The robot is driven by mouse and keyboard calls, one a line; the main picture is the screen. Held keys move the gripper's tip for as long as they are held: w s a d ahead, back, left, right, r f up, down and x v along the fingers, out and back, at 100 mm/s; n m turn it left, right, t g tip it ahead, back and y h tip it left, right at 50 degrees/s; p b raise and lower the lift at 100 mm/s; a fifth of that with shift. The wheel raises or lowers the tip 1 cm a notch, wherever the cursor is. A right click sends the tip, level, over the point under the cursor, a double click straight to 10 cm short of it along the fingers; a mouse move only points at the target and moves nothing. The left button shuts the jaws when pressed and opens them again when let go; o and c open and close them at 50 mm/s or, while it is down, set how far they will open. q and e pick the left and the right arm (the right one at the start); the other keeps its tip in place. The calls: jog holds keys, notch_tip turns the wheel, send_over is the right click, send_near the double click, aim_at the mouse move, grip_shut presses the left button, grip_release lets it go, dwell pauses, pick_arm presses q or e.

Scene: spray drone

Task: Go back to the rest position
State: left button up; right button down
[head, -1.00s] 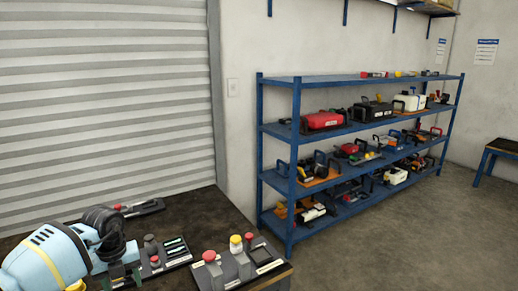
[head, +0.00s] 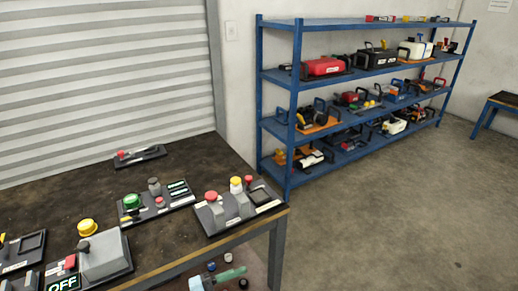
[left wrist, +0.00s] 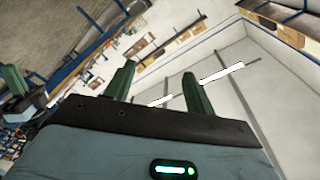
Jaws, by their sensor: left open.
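My left gripper (left wrist: 159,72) shows in the left wrist view with its two dark green fingers apart. Nothing is between them. Behind the fingers are a pale wall, ceiling-like light strips and shelving, seen at a steep tilt. In the head view neither the left arm nor its gripper shows over the table.
The dark worktable (head: 70,185) carries several button panels, including a red-yellow-red one (head: 236,205), a green-button one (head: 150,203) and one reading OFF (head: 100,258). A blue shelf rack (head: 290,100) with tool cases stands behind. Floor (head: 400,220) at right is clear.

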pick_arm(q)
jog(key=s+a+f+n+y, duration=0.7)
jog(key=s+n, duration=0.3)
jog(key=s, duration=0.2)
jog(key=s+a+f+n+t+y, duration=0.1)
jog(key=s+a+f+n+y, duration=0.6)
jog(key=s+n, duration=0.4)
notch_tip(320, 180, down, 2)
jog(key=shift+s+a+f+y, duration=0.3)
jog(key=shift+s+a, duration=0.25)
jog(key=shift+a, duration=0.25)
jog(key=shift+c, duration=0.2)
